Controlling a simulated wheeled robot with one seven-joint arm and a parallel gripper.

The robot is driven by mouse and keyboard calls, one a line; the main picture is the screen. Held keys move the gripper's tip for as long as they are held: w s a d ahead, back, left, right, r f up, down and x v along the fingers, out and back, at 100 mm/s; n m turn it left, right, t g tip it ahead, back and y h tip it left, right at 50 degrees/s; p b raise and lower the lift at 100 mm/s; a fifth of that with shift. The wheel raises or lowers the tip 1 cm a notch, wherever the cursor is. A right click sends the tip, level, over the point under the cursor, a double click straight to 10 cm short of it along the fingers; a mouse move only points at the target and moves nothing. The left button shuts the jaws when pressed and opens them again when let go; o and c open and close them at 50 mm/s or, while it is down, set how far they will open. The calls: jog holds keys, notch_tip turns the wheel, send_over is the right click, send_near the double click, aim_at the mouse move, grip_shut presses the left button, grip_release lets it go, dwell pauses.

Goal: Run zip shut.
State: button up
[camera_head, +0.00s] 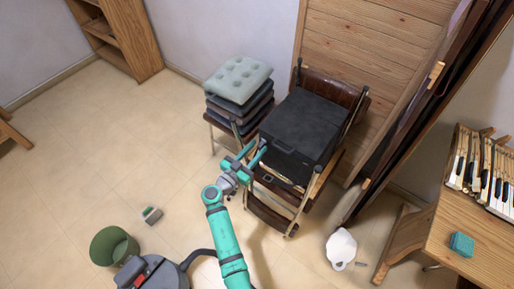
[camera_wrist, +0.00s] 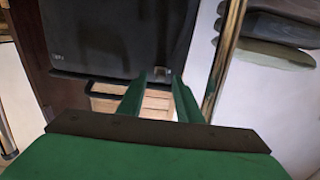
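A black soft case (camera_head: 302,122) lies on a brown leather and metal chair (camera_head: 335,88). In the wrist view the case (camera_wrist: 110,38) fills the upper left, with a small pale mark near its lower left corner. A small greyish metal piece (camera_wrist: 162,74), possibly the zip pull, shows at the case's near edge. My gripper (camera_head: 256,152) is at the left, near side of the case. In the wrist view its two green fingers (camera_wrist: 160,84) are apart, with their tips around the small metal piece. I cannot tell whether they touch it. The zip line is not clear.
A stack of cushioned stools (camera_head: 240,88) stands close behind left of the case. A wooden panel (camera_head: 360,45) is behind it. A green bin (camera_head: 113,246) and a small box (camera_head: 152,214) are on the floor. A piano keyboard (camera_head: 485,170) is at right. The left floor is mostly clear.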

jog(key=shift+w+d, duration=0.3)
jog(key=shift+w, duration=0.1)
